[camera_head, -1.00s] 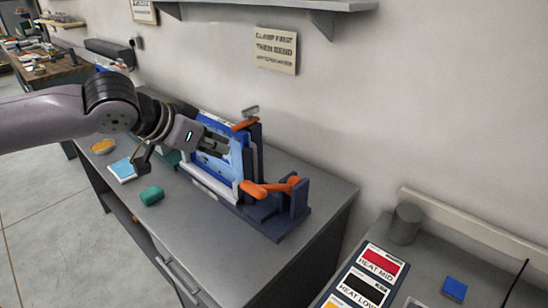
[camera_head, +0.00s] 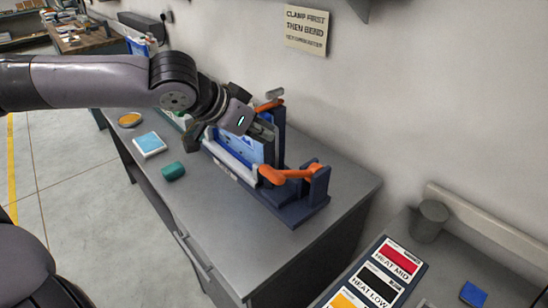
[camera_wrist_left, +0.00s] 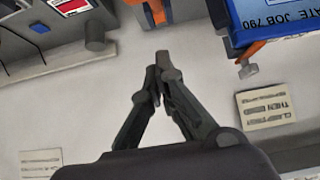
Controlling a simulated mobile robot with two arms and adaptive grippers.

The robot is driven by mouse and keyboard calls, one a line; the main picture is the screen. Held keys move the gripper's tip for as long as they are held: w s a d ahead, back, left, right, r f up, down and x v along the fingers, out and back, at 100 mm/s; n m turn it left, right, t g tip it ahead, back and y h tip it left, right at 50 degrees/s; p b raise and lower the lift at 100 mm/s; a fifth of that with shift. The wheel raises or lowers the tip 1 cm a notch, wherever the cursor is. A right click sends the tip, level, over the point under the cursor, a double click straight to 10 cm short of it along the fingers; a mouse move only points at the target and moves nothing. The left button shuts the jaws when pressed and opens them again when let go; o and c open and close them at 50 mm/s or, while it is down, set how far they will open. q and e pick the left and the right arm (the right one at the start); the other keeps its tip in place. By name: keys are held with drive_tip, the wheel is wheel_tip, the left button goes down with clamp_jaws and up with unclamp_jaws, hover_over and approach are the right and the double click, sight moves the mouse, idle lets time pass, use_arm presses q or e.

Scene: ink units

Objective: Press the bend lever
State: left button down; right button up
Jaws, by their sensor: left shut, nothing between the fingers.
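The bending machine (camera_head: 305,208) stands on the grey bench with a blue plate (camera_head: 250,148) in it. An orange lever (camera_head: 290,174) sticks out at its front right. A second orange handle (camera_head: 270,105) sits at its back top; I cannot tell which is the bend lever. My left gripper (camera_head: 268,131) is over the machine, in front of its upright post, apart from the front orange lever. In the left wrist view the gripper (camera_wrist_left: 162,66) is shut and empty, with the blue plate (camera_wrist_left: 275,16) and an orange part (camera_wrist_left: 249,48) at the upper right. My right gripper is not in view.
A wall sign (camera_head: 306,29) reads "clamp first then bend". A grey cup (camera_head: 430,221) and a heat-label panel (camera_head: 374,280) are at the right.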

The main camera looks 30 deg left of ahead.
use_arm(q)
hover_over(274, 171)
drive_tip(key=w, duration=0.2)
drive_tip(key=f, duration=0.5)
drive_tip(key=shift+s+d, duration=0.1)
drive_tip(key=shift+d, duration=0.25)
drive_tip(key=shift+s+a+f, duration=0.15)
drive_tip(key=shift+s+f, duration=0.15)
drive_tip(key=shift+f, duration=0.35)
drive_tip(key=shift+s+a+f, duration=0.1)
drive_tip(key=shift+s+f, duration=0.2)
drive_tip(key=shift+f, duration=0.3)
drive_tip(key=shift+s+a+f, duration=0.15)
drive_tip(key=shift+s+f, duration=0.15)
drive_tip(key=shift+s, duration=0.05)
drive_tip(key=shift+w, duration=0.1)
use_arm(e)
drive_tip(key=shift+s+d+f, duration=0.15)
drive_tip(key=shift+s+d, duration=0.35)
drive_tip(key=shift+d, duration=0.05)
use_arm(q)
drive_tip(key=shift+f, duration=0.1)
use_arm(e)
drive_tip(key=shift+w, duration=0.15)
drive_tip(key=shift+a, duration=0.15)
